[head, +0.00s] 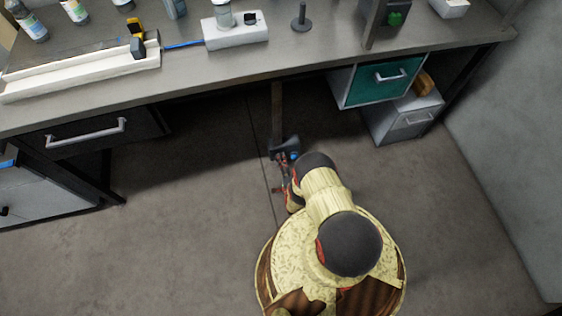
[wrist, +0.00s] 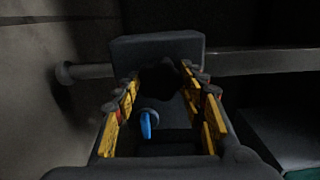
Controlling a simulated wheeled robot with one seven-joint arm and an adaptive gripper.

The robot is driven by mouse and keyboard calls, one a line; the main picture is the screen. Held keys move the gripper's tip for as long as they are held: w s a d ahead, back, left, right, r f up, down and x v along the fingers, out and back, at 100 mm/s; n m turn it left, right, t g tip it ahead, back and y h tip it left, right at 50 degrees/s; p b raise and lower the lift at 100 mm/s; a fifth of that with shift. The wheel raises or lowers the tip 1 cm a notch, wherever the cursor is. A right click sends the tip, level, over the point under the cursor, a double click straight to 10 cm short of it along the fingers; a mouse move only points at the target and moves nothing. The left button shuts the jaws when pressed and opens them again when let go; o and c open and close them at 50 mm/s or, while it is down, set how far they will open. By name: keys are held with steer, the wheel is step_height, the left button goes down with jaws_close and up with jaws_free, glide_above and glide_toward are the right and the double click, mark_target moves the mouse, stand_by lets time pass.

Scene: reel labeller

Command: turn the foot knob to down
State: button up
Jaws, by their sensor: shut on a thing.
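The foot knob (wrist: 163,80) is a black, lobed shape on the face of a dark grey block (wrist: 158,48) in the wrist view. My gripper (wrist: 161,85) has its yellow-padded fingers on either side of the knob and is shut on it. A small blue pointer-like part (wrist: 147,124) shows between the fingers, nearer the camera. In the head view the grey block (head: 284,146) sits low under the bench, at the near end of a dark bar, with my gripper (head: 283,160) against it. The knob itself is hidden there, and its setting cannot be read.
The bench (head: 190,75) overhangs behind the block. A drawer unit with a handle (head: 95,135) is at left. A teal drawer (head: 383,82) and a grey box (head: 405,117) are at right. The floor (head: 170,230) is clear around my base.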

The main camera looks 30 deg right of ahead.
steer(key=shift+s+f+m, duration=0.1)
steer(key=shift+m, duration=17.7)
steer(key=o, duration=1.2)
steer(key=shift+c, duration=0.2)
